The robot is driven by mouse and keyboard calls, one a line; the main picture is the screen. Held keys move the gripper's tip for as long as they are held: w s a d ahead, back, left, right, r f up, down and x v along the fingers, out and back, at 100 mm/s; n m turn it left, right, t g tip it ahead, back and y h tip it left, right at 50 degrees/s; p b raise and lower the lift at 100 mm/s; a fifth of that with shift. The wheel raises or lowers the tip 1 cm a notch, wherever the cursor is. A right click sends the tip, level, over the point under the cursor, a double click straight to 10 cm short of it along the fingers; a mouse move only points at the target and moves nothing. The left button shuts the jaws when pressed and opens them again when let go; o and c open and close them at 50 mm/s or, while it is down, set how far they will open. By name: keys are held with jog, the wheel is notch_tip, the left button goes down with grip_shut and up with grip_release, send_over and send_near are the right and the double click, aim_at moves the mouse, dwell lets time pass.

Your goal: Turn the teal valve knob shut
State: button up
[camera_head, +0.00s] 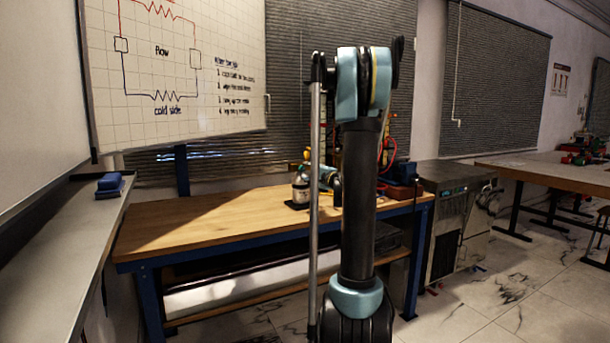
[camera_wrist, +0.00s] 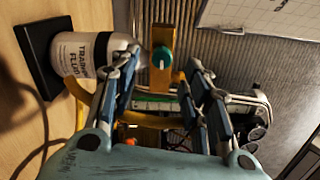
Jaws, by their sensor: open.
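The teal valve knob (camera_wrist: 162,57) shows in the wrist view on a yellow-brown upright part of the rig. My gripper (camera_wrist: 164,72) is open, with one finger on each side of the knob in the picture. The knob appears just past the fingertips in the gap. I cannot tell whether a finger touches it. No finger is closed on it. In the head view my arm stands in front of most of the rig, and I cannot make out the knob there.
A white bottle of training fluid (camera_wrist: 76,52) stands on a black base (camera_wrist: 38,55), close to the left finger in the wrist view. The bottle (camera_head: 300,190) also shows on the wooden bench (camera_head: 205,222). The bench's left part is clear. A red box (camera_head: 402,173) sits right of my arm.

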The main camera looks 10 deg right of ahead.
jog(key=v, duration=0.7)
jog(key=shift+s+a+f, duration=0.1)
jog(key=shift+s, duration=0.05)
